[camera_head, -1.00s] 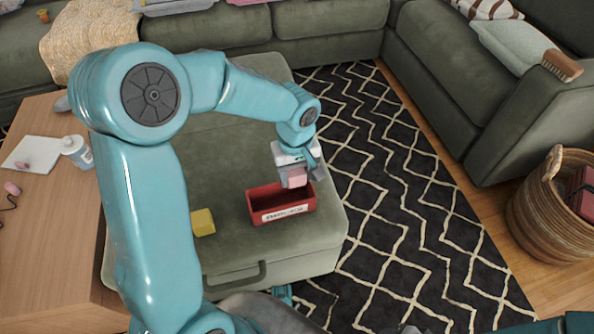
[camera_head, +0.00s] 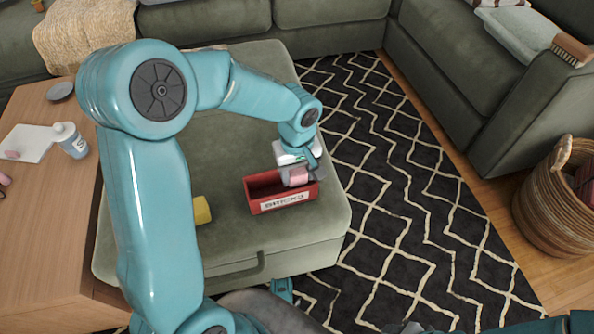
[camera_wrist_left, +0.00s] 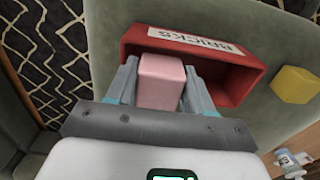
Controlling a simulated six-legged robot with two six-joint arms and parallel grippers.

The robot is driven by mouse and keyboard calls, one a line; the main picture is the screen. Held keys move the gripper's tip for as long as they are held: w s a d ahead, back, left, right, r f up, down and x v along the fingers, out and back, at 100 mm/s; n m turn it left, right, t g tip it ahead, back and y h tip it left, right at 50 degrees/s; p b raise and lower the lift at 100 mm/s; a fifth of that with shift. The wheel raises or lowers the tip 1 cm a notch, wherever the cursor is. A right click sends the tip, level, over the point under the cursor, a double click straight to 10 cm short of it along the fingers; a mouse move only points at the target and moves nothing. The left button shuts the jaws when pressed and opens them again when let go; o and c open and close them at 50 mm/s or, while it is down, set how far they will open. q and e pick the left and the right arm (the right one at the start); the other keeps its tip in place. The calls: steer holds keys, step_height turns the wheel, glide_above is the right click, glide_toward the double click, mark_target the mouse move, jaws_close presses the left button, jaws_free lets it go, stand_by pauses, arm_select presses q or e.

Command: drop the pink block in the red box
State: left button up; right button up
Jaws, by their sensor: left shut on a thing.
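The pink block (camera_head: 298,175) is held between the fingers of my left gripper (camera_head: 297,178), over the right end of the red box. In the left wrist view the pink block (camera_wrist_left: 161,81) sits between both fingers, with the box behind it. The red box (camera_head: 258,190) stands open on the green ottoman, with a white label on its front. In the left wrist view the red box (camera_wrist_left: 235,85) shows its label reading "BRICKS". I cannot tell exactly how far the block is below or above the rim. My right gripper is not clearly in view.
A yellow block (camera_head: 202,210) lies on the ottoman (camera_head: 225,150) left of the box. A wooden table (camera_head: 50,230) with a white bottle (camera_head: 71,140) is at left. A wicker basket (camera_head: 555,205) stands on the floor at right, beyond the patterned rug (camera_head: 400,200).

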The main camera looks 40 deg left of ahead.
arm_select(q)
steer(key=o, duration=1.1)
step_height(320, 180, up, 16)
steer(key=p, duration=0.6)
steer(key=shift+r, duration=0.2)
